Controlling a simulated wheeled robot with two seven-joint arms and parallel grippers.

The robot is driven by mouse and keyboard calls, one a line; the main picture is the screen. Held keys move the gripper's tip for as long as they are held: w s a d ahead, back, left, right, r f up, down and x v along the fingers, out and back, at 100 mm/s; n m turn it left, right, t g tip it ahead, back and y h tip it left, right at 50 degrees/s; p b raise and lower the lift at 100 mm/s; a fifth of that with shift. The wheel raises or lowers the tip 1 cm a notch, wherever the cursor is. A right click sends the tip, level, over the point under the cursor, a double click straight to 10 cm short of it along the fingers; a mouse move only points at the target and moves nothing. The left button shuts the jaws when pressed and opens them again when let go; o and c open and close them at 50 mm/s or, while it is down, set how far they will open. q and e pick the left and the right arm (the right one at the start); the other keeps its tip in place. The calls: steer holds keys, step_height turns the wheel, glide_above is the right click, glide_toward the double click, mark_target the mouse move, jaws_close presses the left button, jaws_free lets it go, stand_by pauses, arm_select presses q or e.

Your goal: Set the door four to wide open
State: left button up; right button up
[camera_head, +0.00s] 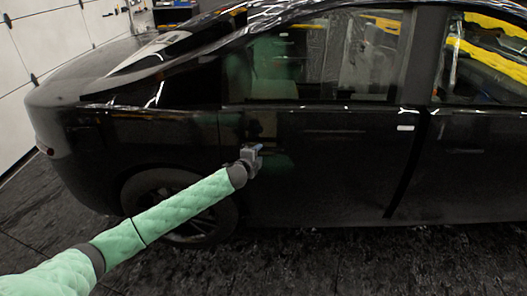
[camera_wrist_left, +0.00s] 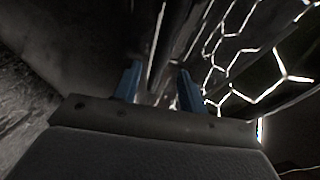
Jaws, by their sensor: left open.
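The black car stands side-on, its tail to the left. Its rear side door (camera_head: 320,165) fills the middle of the head view, with a window above. A dark slanting band runs along the door's right edge; I cannot tell how far the door stands open. My left gripper (camera_head: 258,148) is in front of the door's left part, near the rear wheel. Contact with the door is unclear. In the left wrist view, the left gripper (camera_wrist_left: 158,85) has its two blue fingers apart, with nothing clearly between them. Dark, glossy bodywork with hexagonal light reflections lies beyond. My right gripper is not in view.
The front side door (camera_head: 475,165) is at the right. The rear wheel (camera_head: 175,200) sits just below my left forearm. Dark floor (camera_head: 330,262) in front of the car is clear. A white panelled wall (camera_head: 35,60) stands at the left.

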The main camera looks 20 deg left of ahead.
mark_target(262, 150)
arm_select(q)
steer(key=shift+p+x, duration=0.45)
steer(key=shift+x, duration=2.35)
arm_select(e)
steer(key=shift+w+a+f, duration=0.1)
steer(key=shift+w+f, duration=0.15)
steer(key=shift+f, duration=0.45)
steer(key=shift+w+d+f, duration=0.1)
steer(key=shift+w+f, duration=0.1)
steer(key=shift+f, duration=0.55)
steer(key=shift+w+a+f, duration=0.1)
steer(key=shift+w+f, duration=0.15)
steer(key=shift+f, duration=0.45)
arm_select(q)
jaws_close()
